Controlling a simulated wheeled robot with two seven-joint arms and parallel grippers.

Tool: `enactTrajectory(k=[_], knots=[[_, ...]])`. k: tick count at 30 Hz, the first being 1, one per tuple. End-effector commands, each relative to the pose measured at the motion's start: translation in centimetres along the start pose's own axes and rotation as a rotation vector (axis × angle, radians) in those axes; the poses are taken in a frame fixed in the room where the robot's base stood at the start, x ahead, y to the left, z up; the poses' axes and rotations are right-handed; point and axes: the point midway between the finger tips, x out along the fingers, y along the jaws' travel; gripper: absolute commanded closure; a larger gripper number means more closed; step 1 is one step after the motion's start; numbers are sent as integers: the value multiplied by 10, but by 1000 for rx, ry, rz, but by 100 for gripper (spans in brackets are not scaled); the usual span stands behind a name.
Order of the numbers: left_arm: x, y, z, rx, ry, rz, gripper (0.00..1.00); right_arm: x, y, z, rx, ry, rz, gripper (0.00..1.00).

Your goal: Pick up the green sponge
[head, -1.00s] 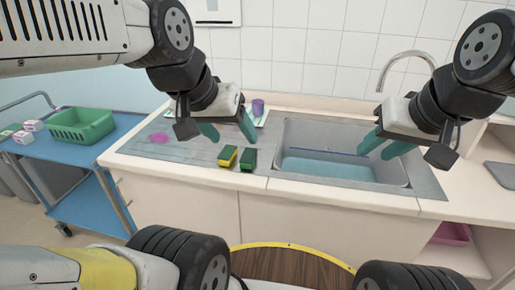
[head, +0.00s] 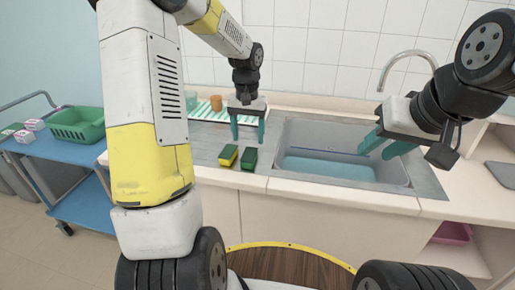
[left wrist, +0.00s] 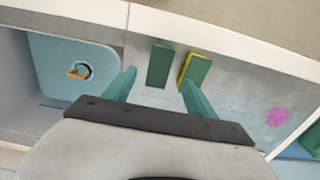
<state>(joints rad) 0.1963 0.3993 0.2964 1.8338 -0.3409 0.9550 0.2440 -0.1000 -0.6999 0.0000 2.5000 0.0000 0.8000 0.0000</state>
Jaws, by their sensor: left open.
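The green sponge (head: 249,158) lies flat on the grey counter just left of the sink. In the left wrist view this sponge (left wrist: 159,63) sits ahead of the gripper, roughly centred between the fingers. My left gripper (head: 248,133) is open and empty, pointing down behind the sponge and apart from it. Its spread fingers also show in the left wrist view (left wrist: 158,83). A second sponge, green with a yellow side (head: 228,155), lies close to the left of the green one. My right gripper (head: 385,146) is open and empty over the right part of the sink.
The sink (head: 330,167), with a blue bottom, is right of the sponges. A striped mat (head: 205,115) with an orange cup (head: 216,103) is at the back. A pink patch (left wrist: 277,117) marks the counter. A green basket (head: 77,125) stands on the blue cart (head: 65,150).

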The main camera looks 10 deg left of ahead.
Motion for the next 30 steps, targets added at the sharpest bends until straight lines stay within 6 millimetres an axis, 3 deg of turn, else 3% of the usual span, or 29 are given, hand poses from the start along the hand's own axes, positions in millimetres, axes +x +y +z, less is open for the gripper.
enactTrajectory(k=[19,29,30], knots=[[78,1,-5,-2,-13,3,35,0,0,0,0,0,0,64],[85,0,-6,-2,-10,2,35,0,0,0,0,0,0,64],[85,0,-6,-2,-10,2,42,0,0,0,0,0,0,64]])
